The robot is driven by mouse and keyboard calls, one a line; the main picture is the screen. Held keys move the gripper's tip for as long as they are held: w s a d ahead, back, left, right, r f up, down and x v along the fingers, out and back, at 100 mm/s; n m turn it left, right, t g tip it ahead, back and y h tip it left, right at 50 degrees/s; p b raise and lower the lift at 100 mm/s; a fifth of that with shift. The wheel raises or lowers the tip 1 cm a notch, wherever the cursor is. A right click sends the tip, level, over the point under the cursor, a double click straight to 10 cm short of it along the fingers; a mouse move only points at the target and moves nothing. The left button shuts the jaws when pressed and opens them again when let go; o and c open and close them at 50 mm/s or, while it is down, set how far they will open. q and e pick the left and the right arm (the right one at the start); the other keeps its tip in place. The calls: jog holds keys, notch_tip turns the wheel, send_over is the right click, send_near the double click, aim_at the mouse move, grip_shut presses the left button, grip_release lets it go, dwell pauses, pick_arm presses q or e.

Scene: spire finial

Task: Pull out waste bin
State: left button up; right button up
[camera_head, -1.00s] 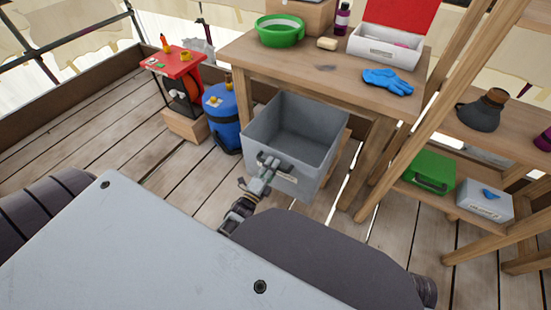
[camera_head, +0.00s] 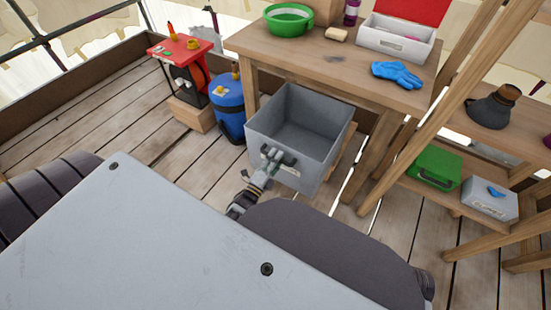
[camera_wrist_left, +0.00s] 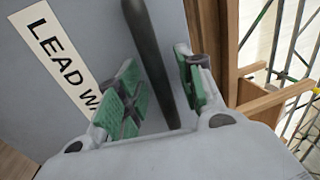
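The waste bin (camera_head: 322,167) is an open-topped grey box. It stands partly under the workbench, with its front side out towards me. It looks empty. A dark handle (camera_head: 288,158) sits on its front. In the left wrist view the handle (camera_wrist_left: 151,62) is a dark bar running between the two green-padded fingers of my left gripper (camera_wrist_left: 158,92). Gaps show between the bar and the pads, so the gripper is open around it. In the head view my left gripper (camera_head: 268,161) is at the left part of the handle. My right gripper is not in view.
The wooden workbench (camera_head: 300,62) carries a green bowl (camera_head: 288,20), a blue glove (camera_head: 397,74) and a white-and-red box (camera_head: 392,45). A blue canister (camera_head: 226,105) stands left of the bin. A wooden ladder and shelf with a green box (camera_head: 434,168) stand right.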

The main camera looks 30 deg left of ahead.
pick_arm(q)
jog(key=s+f, duration=0.2)
jog(key=s, duration=0.9)
jog(key=shift+s+a+f, duration=0.15)
jog(key=shift+s+a, duration=0.05)
jog(key=shift+s, duration=0.2)
jog(key=shift+s, duration=0.1)
dwell(0.6)
